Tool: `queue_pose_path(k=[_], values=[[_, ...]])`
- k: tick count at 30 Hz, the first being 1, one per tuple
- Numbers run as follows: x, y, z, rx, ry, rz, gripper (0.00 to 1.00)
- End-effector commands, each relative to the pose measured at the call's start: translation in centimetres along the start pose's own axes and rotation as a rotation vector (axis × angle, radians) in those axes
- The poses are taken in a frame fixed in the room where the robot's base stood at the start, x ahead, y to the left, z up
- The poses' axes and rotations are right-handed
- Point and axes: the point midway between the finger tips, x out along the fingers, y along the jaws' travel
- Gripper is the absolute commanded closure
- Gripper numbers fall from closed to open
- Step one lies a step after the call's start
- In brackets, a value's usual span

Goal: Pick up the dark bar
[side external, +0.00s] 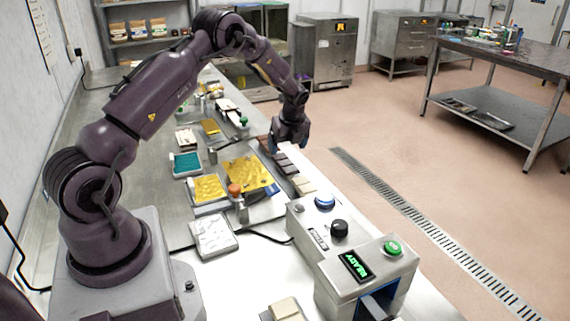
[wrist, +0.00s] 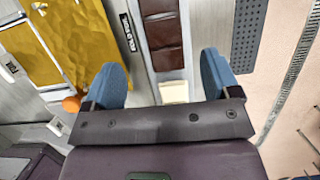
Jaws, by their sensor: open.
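A row of bars lies along the right edge of the bench. In the wrist view a dark brown bar (wrist: 166,60) lies between and ahead of my fingers, with more dark brown bars (wrist: 161,33) beyond it. A pale cream bar (wrist: 173,92) lies nearer, partly covered by my gripper's body.
A yellow sheet (side external: 248,173) lies left of the row, near an orange-topped knob (side external: 235,189). A control box (side external: 350,255) with buttons and a lit display stands at the near end. In the wrist view a perforated blue-grey strip (wrist: 248,40) lies right of my fingers.

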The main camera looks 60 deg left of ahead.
Motion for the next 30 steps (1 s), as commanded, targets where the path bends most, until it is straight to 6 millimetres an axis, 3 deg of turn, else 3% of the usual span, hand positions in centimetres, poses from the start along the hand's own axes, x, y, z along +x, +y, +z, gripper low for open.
queue_pose_path(k=[5,15,23,26,30], values=[[1.2,0.0,0.0,-0.001,0.0,0.002,0.18],[5.7,-0.3,0.0,-0.001,0.0,0.001,0.18],[5.9,-0.4,0.1,-0.002,-0.001,-0.001,0.18],[5.9,-0.4,0.0,-0.002,0.0,0.0,0.36],[5.9,-0.4,0.0,-0.002,0.0,0.0,0.69]])
